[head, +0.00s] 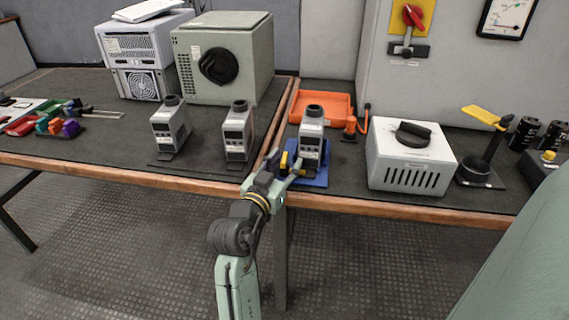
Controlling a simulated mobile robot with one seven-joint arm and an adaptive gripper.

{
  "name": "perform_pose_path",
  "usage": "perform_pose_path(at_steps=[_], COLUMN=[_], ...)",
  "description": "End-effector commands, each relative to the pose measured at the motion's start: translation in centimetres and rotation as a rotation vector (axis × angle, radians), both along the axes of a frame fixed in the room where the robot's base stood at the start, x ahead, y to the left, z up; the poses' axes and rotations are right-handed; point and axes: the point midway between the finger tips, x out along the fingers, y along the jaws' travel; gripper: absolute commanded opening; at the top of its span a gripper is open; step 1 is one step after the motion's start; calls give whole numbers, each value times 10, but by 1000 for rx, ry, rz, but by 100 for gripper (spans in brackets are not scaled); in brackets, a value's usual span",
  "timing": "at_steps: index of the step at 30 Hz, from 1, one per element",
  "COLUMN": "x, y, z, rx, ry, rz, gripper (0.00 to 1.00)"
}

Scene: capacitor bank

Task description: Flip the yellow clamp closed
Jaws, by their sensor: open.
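A yellow flap (483,116) stands raised and tilted on a black post at the right of the right-hand table. Its black base (480,175) has a round cup. Another small yellow part (284,162) shows by a blue base (316,178) near the front edge, partly hidden by my gripper; I cannot tell its shape. A grey device (312,140) stands upright on the blue base. My gripper (285,164) is open at the left front of that device, far left of the raised flap. I cannot tell whether it touches anything.
A white vented box (411,155) with a black handle stands between the blue base and the raised flap. An orange tray (321,108) lies behind. Two grey devices (169,127) (238,131) stand on the left table. Black cylinders (523,133) stand far right.

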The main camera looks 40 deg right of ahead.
Motion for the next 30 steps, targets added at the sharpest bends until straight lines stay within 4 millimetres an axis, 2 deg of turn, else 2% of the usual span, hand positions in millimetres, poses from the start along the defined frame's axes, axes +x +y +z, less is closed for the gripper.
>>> perform_pose_path(at_steps=[5,8,21,25,30], x=[-1,-4,-42,-49,-53], y=[2,10,88,101,108], z=[0,0,0,0,0], rx=[0,0,0,0,0], ry=[0,1,1,1,0], rz=[0,2,4,2,0], gripper=[41,41,41,41,41])
